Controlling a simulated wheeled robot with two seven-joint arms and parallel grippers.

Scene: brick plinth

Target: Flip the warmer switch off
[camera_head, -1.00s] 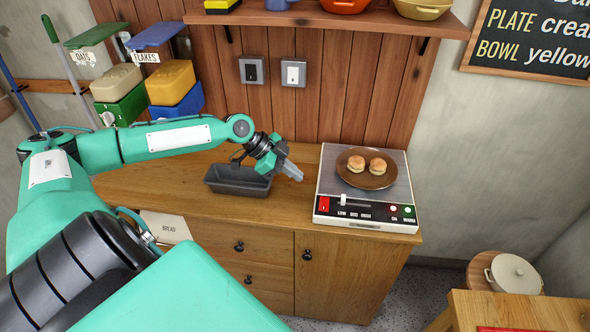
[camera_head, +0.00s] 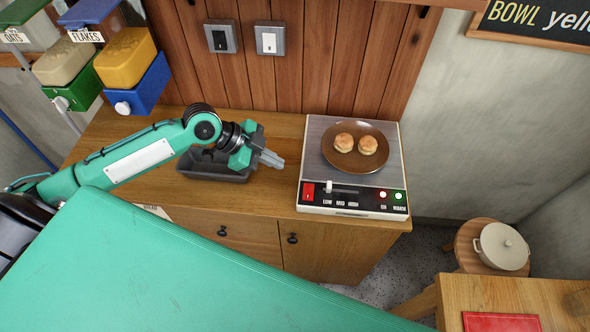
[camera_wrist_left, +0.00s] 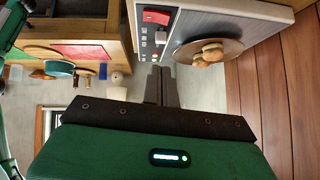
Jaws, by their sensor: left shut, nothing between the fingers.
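The warmer (camera_head: 311,160) stands on the wooden counter, with a brown plate (camera_head: 330,158) holding two buns on its top. Its front panel has a red switch (camera_head: 308,192) at the left, a slider (camera_head: 329,187), and red and green lights at the right, which look lit. The red switch also shows in the left wrist view (camera_wrist_left: 157,17). My left gripper (camera_head: 281,163) is shut and empty, just left of the warmer and above the counter, behind and left of the switch. It also shows in the left wrist view (camera_wrist_left: 160,72). My right gripper is not in view.
A dark loaf tin (camera_head: 213,168) sits on the counter under my left wrist. Two wall switches, one dark (camera_head: 220,38) and one white (camera_head: 270,39), are on the planks behind. A pot (camera_head: 502,247) on a stool stands at the right.

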